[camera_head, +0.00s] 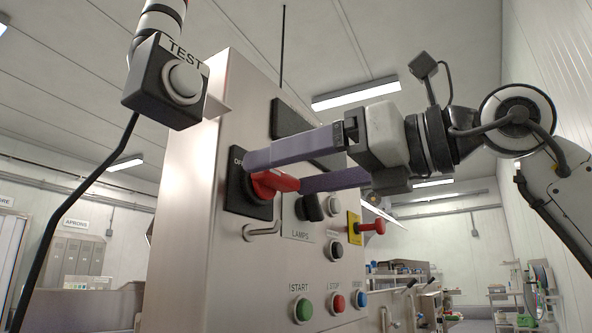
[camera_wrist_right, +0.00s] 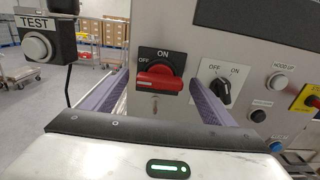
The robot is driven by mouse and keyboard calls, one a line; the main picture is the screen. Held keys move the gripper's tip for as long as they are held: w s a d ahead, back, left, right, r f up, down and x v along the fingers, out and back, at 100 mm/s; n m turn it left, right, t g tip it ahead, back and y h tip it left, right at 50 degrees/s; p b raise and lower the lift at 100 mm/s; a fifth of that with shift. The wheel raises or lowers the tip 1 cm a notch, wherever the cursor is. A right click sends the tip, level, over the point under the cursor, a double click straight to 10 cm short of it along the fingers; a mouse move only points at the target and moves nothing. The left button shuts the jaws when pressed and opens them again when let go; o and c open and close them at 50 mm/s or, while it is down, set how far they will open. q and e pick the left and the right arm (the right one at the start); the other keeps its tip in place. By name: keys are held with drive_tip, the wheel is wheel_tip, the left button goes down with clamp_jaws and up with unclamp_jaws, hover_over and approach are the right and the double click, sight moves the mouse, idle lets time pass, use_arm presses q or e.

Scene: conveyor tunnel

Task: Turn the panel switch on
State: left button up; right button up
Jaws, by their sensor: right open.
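The cabinet panel carries a red rotary switch handle (camera_head: 272,184) on a black plate marked OFF and ON. In the right wrist view the red handle (camera_wrist_right: 160,78) lies roughly horizontal, with OFF at its upper left and ON above it. My right gripper (camera_head: 275,173) is open in front of the panel. Its two purple fingers are on either side of the red handle; I cannot tell whether they touch it. Nothing is held. My left gripper is not in view.
A black selector knob (camera_wrist_right: 226,92) sits just right of the red switch. A yellow plate with a red knob (camera_head: 372,228) is farther right. A metal hook handle (camera_head: 262,231) and a green start button (camera_head: 302,309) are below. A TEST button box (camera_head: 168,85) stands at left.

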drive_tip(key=shift+c, duration=0.4)
drive_tip(key=c, duration=1)
drive_tip(key=m, duration=0.3)
drive_tip(key=shift+b, duration=0.3)
drive_tip(key=shift+w+d+m+b, duration=0.1)
drive_tip(key=shift+m+b, duration=0.25)
drive_tip(key=shift+m, duration=1.65)
drive_tip(key=o, duration=1.1)
